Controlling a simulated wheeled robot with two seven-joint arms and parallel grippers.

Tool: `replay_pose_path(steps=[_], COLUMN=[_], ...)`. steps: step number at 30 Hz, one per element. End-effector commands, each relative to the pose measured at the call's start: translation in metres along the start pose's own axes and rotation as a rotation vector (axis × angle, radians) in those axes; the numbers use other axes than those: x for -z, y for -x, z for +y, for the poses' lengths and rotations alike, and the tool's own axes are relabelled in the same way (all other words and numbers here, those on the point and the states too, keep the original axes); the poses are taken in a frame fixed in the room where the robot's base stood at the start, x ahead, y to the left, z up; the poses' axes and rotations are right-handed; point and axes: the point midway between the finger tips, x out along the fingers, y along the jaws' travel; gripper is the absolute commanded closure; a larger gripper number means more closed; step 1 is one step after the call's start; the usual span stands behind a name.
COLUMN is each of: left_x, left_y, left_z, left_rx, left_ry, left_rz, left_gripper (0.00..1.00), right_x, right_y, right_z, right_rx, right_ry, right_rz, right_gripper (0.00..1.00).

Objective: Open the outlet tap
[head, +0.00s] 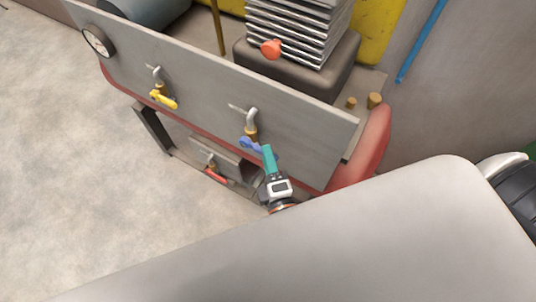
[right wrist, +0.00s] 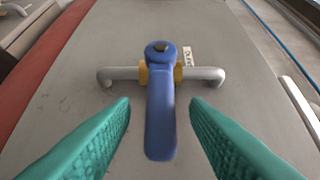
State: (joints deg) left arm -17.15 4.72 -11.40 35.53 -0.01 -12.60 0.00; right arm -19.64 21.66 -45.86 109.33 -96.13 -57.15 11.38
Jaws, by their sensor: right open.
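A tap with a blue lever handle (right wrist: 161,110) fills the middle of the right wrist view. Its brass body sits on a grey pipe (right wrist: 204,74) against the grey panel, and the lever lies across the pipe. A small white label (right wrist: 187,56) is beside it, its text too small to read surely. The blue handle (head: 252,145) also shows in the head view. My right gripper (head: 268,152) is at this handle. In the right wrist view its teal fingers (right wrist: 160,112) are open, one on each side of the lever, with gaps. My left gripper is not in view.
A yellow-handled tap (head: 163,99) is on the same panel to the left, and a red-handled tap (head: 215,174) is lower down. A round gauge (head: 97,41) is at the panel's left end. A finned block (head: 299,30) stands behind. Open floor (head: 60,150) lies left.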

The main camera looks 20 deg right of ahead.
Motion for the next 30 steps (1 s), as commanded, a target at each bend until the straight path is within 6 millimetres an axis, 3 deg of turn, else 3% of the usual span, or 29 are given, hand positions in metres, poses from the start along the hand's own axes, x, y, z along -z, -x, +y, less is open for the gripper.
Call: replay_pose_path(steps=[11, 19, 30], left_x=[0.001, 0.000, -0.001], left_y=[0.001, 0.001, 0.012], left_z=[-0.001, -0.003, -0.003], left_rx=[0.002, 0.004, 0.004], left_ry=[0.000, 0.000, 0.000], left_rz=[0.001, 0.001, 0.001], left_gripper=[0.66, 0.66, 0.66], right_x=[0.000, 0.000, 0.000], right_y=[-0.007, -0.006, -0.006], right_z=[0.000, 0.000, -0.005], right_rx=[0.000, -0.001, -0.021], right_ry=[0.000, 0.000, 0.019], right_rz=[0.001, 0.001, 0.002], right_gripper=[0.58, 1.00, 1.00])
